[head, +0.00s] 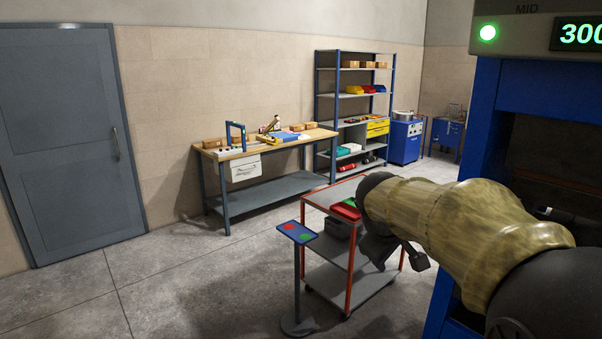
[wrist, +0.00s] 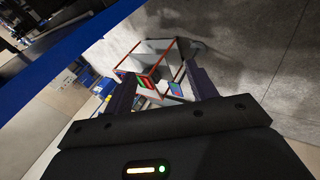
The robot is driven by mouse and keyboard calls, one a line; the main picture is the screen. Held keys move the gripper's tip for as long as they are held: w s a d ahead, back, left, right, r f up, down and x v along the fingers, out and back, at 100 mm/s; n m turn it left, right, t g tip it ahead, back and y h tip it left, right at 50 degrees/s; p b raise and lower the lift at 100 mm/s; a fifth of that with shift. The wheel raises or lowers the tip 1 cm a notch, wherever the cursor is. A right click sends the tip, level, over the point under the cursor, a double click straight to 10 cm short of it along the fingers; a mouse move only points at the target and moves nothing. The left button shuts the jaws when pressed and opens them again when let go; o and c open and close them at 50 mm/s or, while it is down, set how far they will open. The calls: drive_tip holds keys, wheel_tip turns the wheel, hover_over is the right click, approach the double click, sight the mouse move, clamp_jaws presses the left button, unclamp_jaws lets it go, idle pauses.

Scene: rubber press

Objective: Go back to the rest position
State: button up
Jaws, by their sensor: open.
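My arm reaches in from the right of the head view, covered in a tan sleeve. Its dark end, my gripper (head: 398,256), hangs in front of the red-framed cart. In the wrist view my gripper (wrist: 158,94) has its two dark fingers wide apart with nothing between them. Beyond the fingers the cart (wrist: 178,62) shows some way off, with red and green items on its top. The fingers touch nothing that I can see. Part of the cart is hidden behind my arm in the head view.
The blue press (head: 483,110) stands close at right, with a green lamp and a display. A button pedestal (head: 297,232) stands left of the cart (head: 312,195). A workbench (head: 265,190) and a shelf rack (head: 352,100) line the back wall. The floor at left is clear.

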drive_tip(key=s+a+f+m+g+y+b, duration=0.1)
drive_tip(key=s+f+m+y, duration=0.1)
drive_tip(key=s+f, duration=0.7)
drive_tip(key=s+a+f+m+g+y+b, duration=0.1)
drive_tip(key=s+a+f+m+g, duration=0.1)
drive_tip(key=s+f+m, duration=0.3)
drive_tip(key=s+f, duration=0.4)
drive_tip(key=f, duration=0.6)
drive_tip(key=shift+s+g+y+b, duration=0.15)
drive_tip(key=shift+g+y+b, duration=0.15)
drive_tip(key=shift+y, duration=0.1)
